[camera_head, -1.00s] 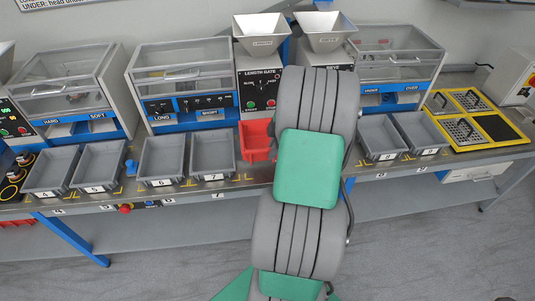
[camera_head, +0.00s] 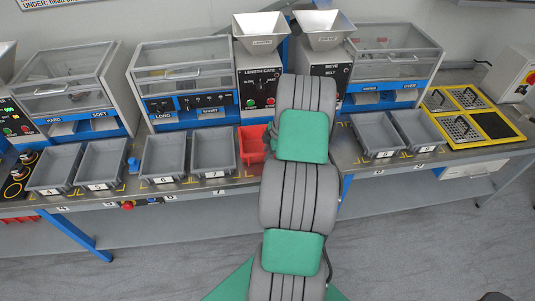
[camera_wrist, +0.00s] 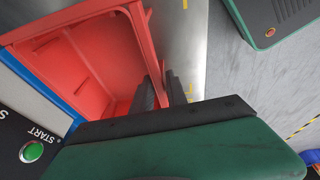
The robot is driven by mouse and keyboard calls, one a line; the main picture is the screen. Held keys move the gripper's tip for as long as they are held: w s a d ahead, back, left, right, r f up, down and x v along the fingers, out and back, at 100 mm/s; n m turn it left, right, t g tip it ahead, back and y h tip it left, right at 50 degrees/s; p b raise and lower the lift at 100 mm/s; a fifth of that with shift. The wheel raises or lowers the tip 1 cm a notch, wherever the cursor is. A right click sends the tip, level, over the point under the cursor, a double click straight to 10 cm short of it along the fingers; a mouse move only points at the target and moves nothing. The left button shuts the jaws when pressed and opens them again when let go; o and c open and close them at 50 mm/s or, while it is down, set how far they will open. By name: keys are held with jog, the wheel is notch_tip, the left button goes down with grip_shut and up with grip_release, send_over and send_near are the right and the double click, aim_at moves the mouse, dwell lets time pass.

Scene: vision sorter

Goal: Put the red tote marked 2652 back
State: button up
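The red tote (camera_head: 250,146) is in front of the length gate machine, to the right of grey tote 7. My arm partly covers it in the head view. In the wrist view the tote (camera_wrist: 95,55) fills the upper left, open and empty in the part that shows. My gripper (camera_wrist: 160,80) has one dark finger on the inside and one on the outside of a tote wall, with the red wall between them. It looks shut on that wall. The marking 2652 is not visible. I cannot tell whether the tote's base touches the bench.
Grey tote 6 (camera_head: 147,158) and grey tote 7 (camera_head: 228,155) stand to the left. Two more grey totes (camera_head: 417,149) stand right of my arm. The length gate machine (camera_head: 257,88) rises behind. Bare bench (camera_head: 345,150) shows right of my arm.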

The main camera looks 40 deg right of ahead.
jog(key=shift+o, duration=1.3)
jog(key=shift+r, duration=0.15)
jog(key=b+v, duration=0.2)
jog(key=v, duration=0.9)
jog(key=w+a+r+m+h, duration=0.1)
jog(key=a+r+m, duration=0.1)
jog(key=a+r, duration=0.4)
jog(key=w+a+r+m, duration=0.1)
jog(key=w+a+r, duration=0.15)
jog(key=a, duration=0.65)
jog(key=s+a+r+m, duration=0.2)
jog(key=s+a+m, duration=0.2)
jog(key=a, duration=0.6)
jog(key=s+a+r+m+h, duration=0.1)
jog(key=s+a+m, duration=0.3)
jog(key=s+a, duration=0.5)
jog(key=shift+s+a+r+t, duration=0.2)
jog(key=shift+a+r+t, duration=0.3)
jog(key=shift+a, duration=0.3)
